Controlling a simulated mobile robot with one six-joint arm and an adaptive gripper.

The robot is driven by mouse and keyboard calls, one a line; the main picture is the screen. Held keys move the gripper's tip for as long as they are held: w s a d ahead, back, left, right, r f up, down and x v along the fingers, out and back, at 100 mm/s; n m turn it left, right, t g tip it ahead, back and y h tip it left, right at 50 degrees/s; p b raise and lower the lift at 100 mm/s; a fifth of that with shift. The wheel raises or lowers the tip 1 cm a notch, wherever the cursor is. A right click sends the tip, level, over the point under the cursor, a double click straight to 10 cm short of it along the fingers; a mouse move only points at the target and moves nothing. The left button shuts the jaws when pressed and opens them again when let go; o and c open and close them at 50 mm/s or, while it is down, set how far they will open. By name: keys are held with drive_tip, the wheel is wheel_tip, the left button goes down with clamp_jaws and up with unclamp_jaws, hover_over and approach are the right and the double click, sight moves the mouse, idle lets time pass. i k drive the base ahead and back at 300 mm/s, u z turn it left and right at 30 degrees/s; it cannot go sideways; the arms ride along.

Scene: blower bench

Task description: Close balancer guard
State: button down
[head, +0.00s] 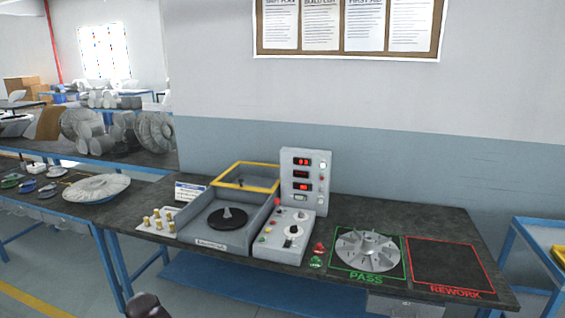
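The balancer (190,236) is a grey open-topped box on the dark bench, with a black round plate (228,219) and a small grey cone inside it. Its guard (241,163) is a yellow-edged frame with a see-through panel. The guard stands raised at the back of the box, and the box's top is uncovered. A dark rounded part of my arm (148,306), perhaps my gripper, shows at the bottom edge, in front of the bench and well away from the guard. Its fingers cannot be made out.
A control box (283,240) and a display tower (304,180) stand right of the balancer. Brass weights (158,220) sit at its left, before a small sign (189,191). A finned impeller (367,251) lies on the green PASS square; the red REWORK square (450,264) is empty.

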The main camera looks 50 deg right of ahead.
sight(215, 182)
drive_tip(key=z, duration=0.4)
drive_tip(key=i, duration=0.65)
drive_tip(key=z, duration=0.75)
drive_tip(key=i, duration=0.6)
drive_tip(key=z, duration=0.35)
